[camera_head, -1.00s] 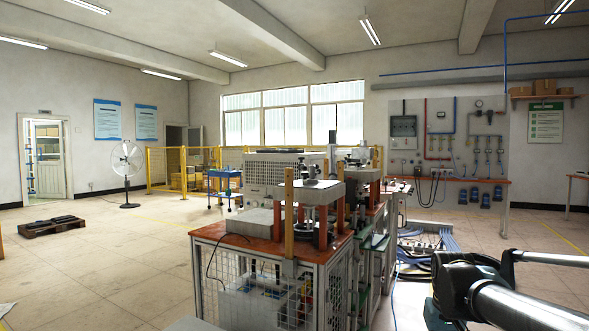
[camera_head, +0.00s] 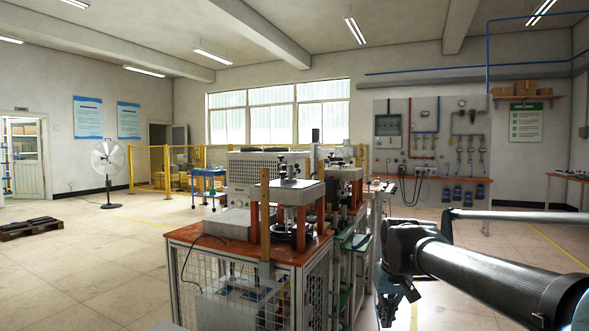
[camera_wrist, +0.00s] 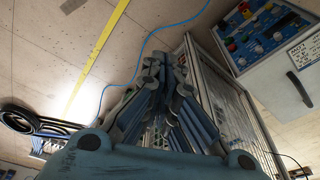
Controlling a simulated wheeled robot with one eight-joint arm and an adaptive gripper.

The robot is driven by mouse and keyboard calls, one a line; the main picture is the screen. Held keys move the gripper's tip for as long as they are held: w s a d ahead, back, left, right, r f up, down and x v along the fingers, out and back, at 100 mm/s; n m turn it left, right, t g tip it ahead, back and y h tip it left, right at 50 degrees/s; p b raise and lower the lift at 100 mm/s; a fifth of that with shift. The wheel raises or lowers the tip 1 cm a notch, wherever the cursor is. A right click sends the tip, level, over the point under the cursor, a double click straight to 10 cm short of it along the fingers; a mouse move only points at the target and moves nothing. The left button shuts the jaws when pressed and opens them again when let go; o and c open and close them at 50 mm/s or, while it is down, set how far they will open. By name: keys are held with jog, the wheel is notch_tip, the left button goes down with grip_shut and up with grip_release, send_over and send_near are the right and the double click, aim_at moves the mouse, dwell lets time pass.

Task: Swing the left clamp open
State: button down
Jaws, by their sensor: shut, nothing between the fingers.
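The induction heater station (camera_head: 250,252) stands in the middle of the head view, a caged bench with an orange-brown top. On it, a pale plate on orange posts carries small dark clamp-like fittings (camera_head: 291,166). They are too small to tell which is the left clamp or whether it is open. My gripper (camera_wrist: 165,68) is shut and empty in the wrist view, over the floor beside a mesh-sided bench. In the head view, my gripper (camera_head: 390,300) hangs low to the right of the station, well apart from the fittings.
A control box (camera_wrist: 262,40) with coloured buttons is at the upper right of the wrist view. A blue cable (camera_wrist: 150,40) and yellow line (camera_wrist: 100,50) cross the floor. A second similar station (camera_head: 345,178) stands behind. Open floor (camera_head: 90,270) lies left.

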jog(key=w+a+r+n+t+y, duration=0.1)
jog(key=w+a+r+n+y, duration=0.3)
jog(key=w+r, duration=1.05)
jog(key=w+a+r+n+h, duration=0.1)
jog(key=w+a+r, duration=0.5)
jog(key=w+r, duration=0.85)
jog(key=w+a+r+n+y, duration=0.1)
jog(key=w+a+r, duration=0.3)
jog(key=w, duration=0.6)
jog(key=w+a+r+n+y, duration=0.1)
jog(key=w+a+r+n, duration=0.2)
jog(key=w, duration=0.7)
jog(key=w+a+r+n+y, duration=0.2)
jog(key=w+a+r, duration=0.4)
jog(key=w, duration=0.4)
jog(key=shift+a+r+t, duration=0.2)
jog(key=shift+r+t, duration=0.2)
jog(key=shift+r, duration=0.05)
jog(key=shift+w, duration=0.1)
jog(key=x, duration=1)
